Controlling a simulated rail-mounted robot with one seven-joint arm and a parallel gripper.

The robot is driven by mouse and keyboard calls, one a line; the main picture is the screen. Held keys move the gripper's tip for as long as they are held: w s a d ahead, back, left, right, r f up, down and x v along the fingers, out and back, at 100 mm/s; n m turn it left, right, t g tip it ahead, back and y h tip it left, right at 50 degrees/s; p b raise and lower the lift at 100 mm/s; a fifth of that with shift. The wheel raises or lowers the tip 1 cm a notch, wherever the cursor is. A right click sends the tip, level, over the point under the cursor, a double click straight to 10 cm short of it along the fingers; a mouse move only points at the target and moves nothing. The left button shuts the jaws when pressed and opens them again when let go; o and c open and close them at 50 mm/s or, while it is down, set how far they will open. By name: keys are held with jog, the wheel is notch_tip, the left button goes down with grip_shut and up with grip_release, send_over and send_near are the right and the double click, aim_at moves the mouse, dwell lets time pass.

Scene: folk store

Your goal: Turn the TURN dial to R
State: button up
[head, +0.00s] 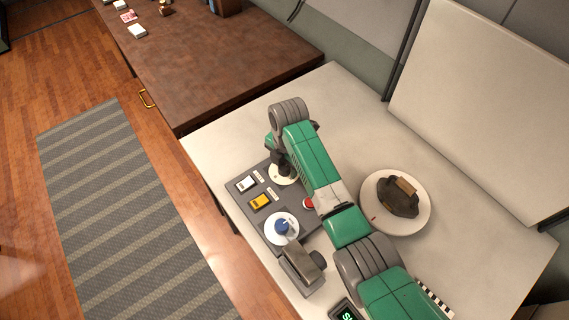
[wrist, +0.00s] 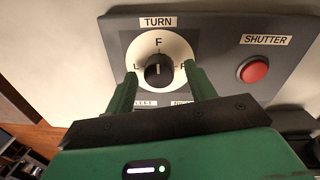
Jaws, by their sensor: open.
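The TURN dial (wrist: 159,69) is a black round knob on a white disc, marked F at the top, L at the left and R at the right. A small pale mark shows on the knob, but I cannot tell for sure which letter it points to. My gripper (wrist: 161,74) is open, its two green fingers on the left and right of the knob; contact cannot be made out. The finger tips partly cover the L and R side of the disc. In the head view the white disc (head: 281,179) shows below my gripper, which hides much of it.
A red SHUTTER button (wrist: 254,70) sits right of the dial on the same grey panel (wrist: 215,50). The panel also carries a white switch (head: 245,184), a yellow switch (head: 259,202) and a blue knob (head: 282,226). A plate (head: 421,213) with a dark object stands right of my arm.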

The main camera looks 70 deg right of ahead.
jog(key=c, duration=1)
jog(key=shift+r+m+p, duration=0.1)
jog(key=shift+m+p, duration=0.2)
jog(key=shift+p, duration=0.05)
jog(key=shift+r+m+p, duration=0.15)
jog(key=shift+m+p, duration=0.85)
jog(key=shift+p, duration=0.05)
jog(key=m+p, duration=0.3)
jog(key=m, duration=0.2)
jog(key=shift+w, duration=0.1)
jog(key=m+p, duration=0.1)
jog(key=m, duration=0.4)
jog(key=shift+g, duration=0.3)
jog(key=m+p, duration=0.1)
jog(key=m, duration=0.4)
jog(key=shift+f, duration=0.2)
